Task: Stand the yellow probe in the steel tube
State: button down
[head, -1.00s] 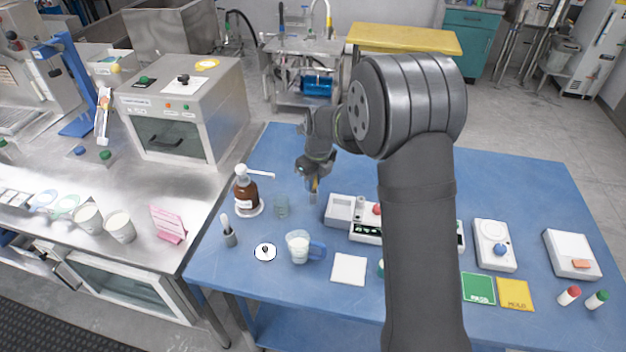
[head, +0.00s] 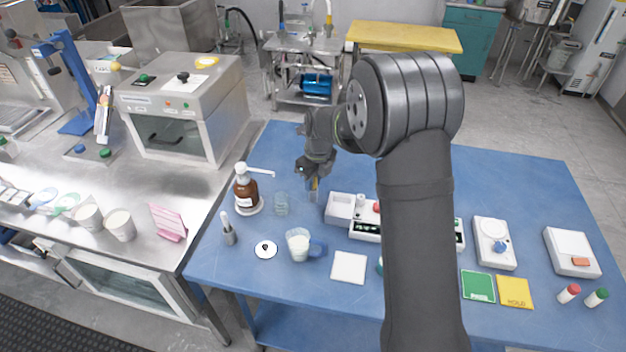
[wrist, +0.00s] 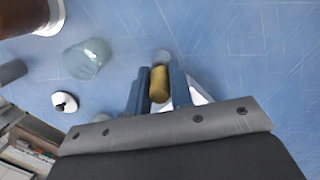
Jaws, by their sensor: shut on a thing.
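The yellow probe (wrist: 160,84) is held between the two fingers of my gripper (wrist: 162,90) in the wrist view. In the head view my gripper (head: 314,180) is over the blue table, just left of the white device, with a bit of the yellow probe (head: 315,185) below it. A small pale grey piece (wrist: 163,57) shows at the probe's far end, and grey also shows under it in the head view. I cannot tell whether this is the steel tube or the probe's own end, or whether the probe is inside anything.
A clear glass beaker (head: 281,204) and a brown pump bottle (head: 246,190) stand left of my gripper. The white device (head: 341,208) is close on the right.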

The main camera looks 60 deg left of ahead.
jog(key=shift+f, duration=0.15)
jog(key=c, duration=0.6)
grip_release()
jog(key=shift+c, duration=0.2)
jog(key=shift+r, duration=3.5)
jog(key=shift+f, duration=3.5)
jog(key=shift+r, duration=0.1)
